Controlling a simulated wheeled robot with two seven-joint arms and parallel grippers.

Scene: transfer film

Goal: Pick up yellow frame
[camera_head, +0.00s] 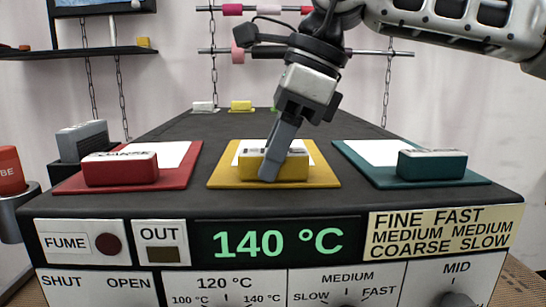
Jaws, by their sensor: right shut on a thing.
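The yellow frame (225,177) lies flat in the middle of the dark machine top, with a white sheet on it and a yellow block with dark lettering (296,167) along its front part. My right gripper (272,170) comes down from above, with its fingers at the yellow block. It is shut on the block, and the block still appears to rest on the frame. The gripper hides part of the block's middle and some of the sheet. My left gripper is not in view.
A red frame with a red block (121,169) lies to the left, and a teal frame with a teal block (432,164) to the right. Small blocks (241,106) stand at the far end. The front panel shows a green 140 °C display (279,243). Chains and rods hang behind.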

